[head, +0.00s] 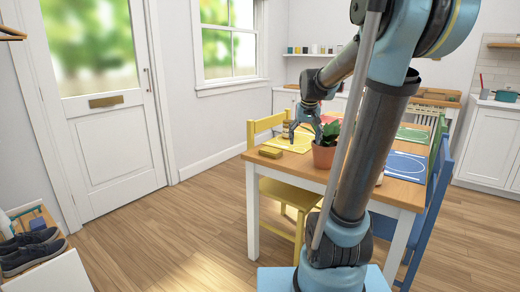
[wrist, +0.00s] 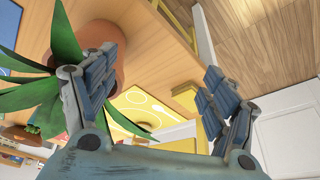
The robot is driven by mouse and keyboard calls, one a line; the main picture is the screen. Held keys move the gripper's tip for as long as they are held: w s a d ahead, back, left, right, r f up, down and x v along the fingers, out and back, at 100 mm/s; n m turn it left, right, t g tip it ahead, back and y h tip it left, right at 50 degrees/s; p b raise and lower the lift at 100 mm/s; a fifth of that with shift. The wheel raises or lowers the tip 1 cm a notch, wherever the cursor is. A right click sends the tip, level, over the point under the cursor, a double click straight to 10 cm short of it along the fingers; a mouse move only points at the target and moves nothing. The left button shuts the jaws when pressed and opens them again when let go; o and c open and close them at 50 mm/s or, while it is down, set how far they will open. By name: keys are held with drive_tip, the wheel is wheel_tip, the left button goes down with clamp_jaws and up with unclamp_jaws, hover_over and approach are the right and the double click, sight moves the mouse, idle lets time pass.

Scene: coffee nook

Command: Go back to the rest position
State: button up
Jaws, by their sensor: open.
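My gripper (head: 306,124) hangs over the dining table (head: 394,191), close above and behind the potted plant in the head view. In the wrist view my gripper (wrist: 155,82) has its two fingers wide apart with nothing held between them. The plant's terracotta pot (head: 323,156) stands on the table near its front edge. In the wrist view the pot (wrist: 98,36) and its green leaves (wrist: 30,97) are beside the left finger, which overlaps them. I cannot tell whether finger and leaves touch.
A yellow placemat (head: 297,144), a blue placemat (head: 405,166) and a small yellow block (head: 270,152) lie on the table. A yellow chair (head: 287,193) and a blue chair (head: 427,217) stand at it. Open wooden floor (head: 165,235) lies to the left, before the white door (head: 110,140).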

drive_tip(key=s+f, duration=0.5)
drive_tip(key=s, duration=0.4)
drive_tip(key=s+f+g, duration=0.1)
drive_tip(key=s+f, duration=0.4)
drive_tip(key=s, duration=0.5)
drive_tip(key=s+f, duration=0.6)
drive_tip(key=s, duration=0.3)
drive_tip(key=shift+s+d+g, duration=0.3)
drive_tip(key=shift+s+d, duration=0.05)
drive_tip(key=shift+d, duration=0.05)
